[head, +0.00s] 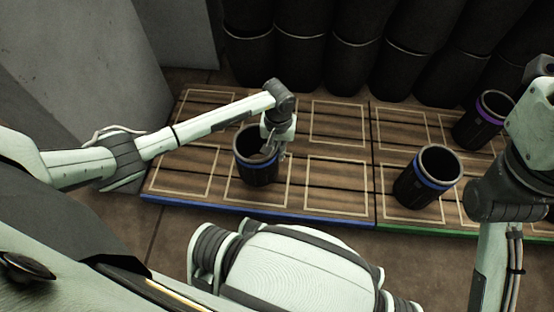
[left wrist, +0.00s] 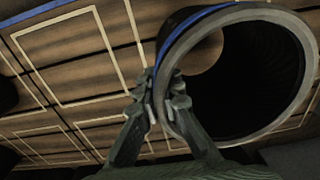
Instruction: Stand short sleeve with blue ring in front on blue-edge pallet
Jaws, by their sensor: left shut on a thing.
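A short dark sleeve with a blue ring (head: 258,174) is upright or nearly so over the front middle outlined spot of the blue-edge pallet (head: 215,206). Whether its base touches the boards I cannot tell. My left gripper (head: 270,151) is shut on the wall at its rim. In the left wrist view the fingers (left wrist: 158,98) pinch the rim of the sleeve (left wrist: 255,70), one finger inside its mouth and one outside. The pallet's blue edge (left wrist: 32,75) shows there too. My right arm is at the right of the head view; its gripper is not visible.
A second blue-ringed sleeve (head: 425,181) stands on the green-edge pallet (head: 400,229) to the right. A purple-ringed sleeve (head: 475,125) stands behind it. Tall dark sleeves (head: 300,65) line the back. The blue-edge pallet's other outlined spots look clear.

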